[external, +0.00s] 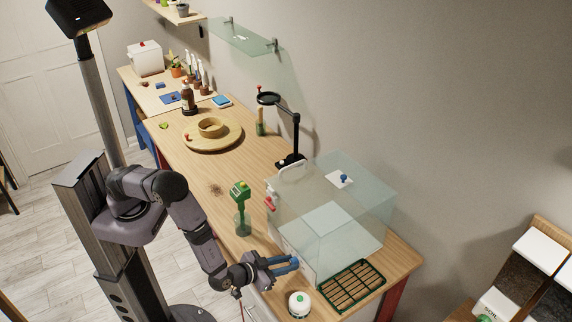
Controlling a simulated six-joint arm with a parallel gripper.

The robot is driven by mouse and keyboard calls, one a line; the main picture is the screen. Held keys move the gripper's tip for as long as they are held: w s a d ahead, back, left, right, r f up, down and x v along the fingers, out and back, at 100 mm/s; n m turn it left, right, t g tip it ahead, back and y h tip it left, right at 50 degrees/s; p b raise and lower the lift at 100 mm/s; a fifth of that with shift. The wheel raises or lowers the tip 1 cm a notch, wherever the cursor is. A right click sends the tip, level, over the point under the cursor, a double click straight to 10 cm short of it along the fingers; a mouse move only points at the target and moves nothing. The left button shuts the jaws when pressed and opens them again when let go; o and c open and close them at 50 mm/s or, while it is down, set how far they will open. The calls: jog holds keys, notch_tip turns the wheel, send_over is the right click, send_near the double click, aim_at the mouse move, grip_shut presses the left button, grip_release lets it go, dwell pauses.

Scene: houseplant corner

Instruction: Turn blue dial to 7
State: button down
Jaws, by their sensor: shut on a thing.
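My gripper (288,265) has blue fingers. The fingertips are shut on a small blue dial (295,261) at that panel. The fingers hide most of the dial, and its numbers and pointer are too small to read. A second small blue knob on a white plate (342,179) shows through the upper part of the case, well away from my gripper.
A green sprayer (241,207) stands left of the case. A white round jar (299,304) and a green-rimmed slatted tray (352,286) are close to my gripper. A black stand magnifier (294,135) is behind. The wooden bench (214,188) is clear at mid-left.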

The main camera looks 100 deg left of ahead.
jog(key=c, duration=1.5)
grip_release()
jog(key=shift+b+v, duration=1.1)
jog(key=shift+v, duration=2.6)
jog(key=shift+w, duration=0.1)
